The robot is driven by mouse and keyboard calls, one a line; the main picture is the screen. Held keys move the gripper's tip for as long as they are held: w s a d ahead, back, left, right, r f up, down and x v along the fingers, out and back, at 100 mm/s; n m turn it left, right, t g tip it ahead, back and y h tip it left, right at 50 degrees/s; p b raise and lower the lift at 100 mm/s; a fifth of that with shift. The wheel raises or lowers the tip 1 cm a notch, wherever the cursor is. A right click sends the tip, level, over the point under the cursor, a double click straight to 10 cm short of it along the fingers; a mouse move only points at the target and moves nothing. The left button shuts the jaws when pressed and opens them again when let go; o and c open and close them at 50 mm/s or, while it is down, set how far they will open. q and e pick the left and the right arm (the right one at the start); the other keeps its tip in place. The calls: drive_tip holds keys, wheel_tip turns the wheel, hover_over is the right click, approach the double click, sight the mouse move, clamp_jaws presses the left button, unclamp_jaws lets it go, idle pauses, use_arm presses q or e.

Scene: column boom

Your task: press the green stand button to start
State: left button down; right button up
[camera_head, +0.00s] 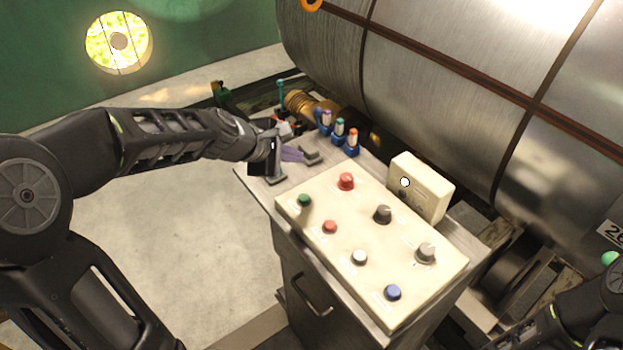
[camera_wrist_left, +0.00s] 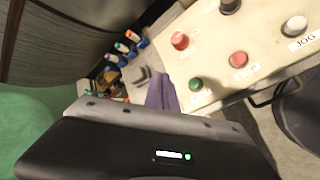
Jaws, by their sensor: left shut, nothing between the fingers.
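The green stand button (camera_head: 304,200) sits at the near-left corner of the cream control panel (camera_head: 335,262). It also shows in the left wrist view (camera_wrist_left: 196,84), just right of my finger pads. My left gripper (camera_head: 294,154) is above the left end of the cabinet top, up and left of the green button in the head view. Its purple fingers (camera_wrist_left: 162,95) are shut with nothing between them, apart from the button. My right gripper is out of view; only part of the right arm shows at the lower right.
Several small coloured items (camera_head: 339,131) stand at the back edge. A large metal cylinder (camera_head: 440,70) lies behind.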

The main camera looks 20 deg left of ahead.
use_arm(q)
drive_tip(key=shift+d+n+h, duration=0.5)
drive_tip(key=shift+d+n, duration=0.3)
drive_tip(key=shift+n, duration=0.2)
drive_tip(key=shift+f, duration=0.1)
drive_tip(key=b, duration=0.7)
hover_over(300, 199)
wheel_tip(300, 199, down, 7)
drive_tip(key=shift+w+f, duration=0.1)
drive_tip(key=shift+f+b, duration=0.75)
drive_tip(key=shift+f, duration=0.1)
idle(0.6)
drive_tip(key=shift+f+b, duration=0.3)
drive_tip(key=shift+f, duration=0.05)
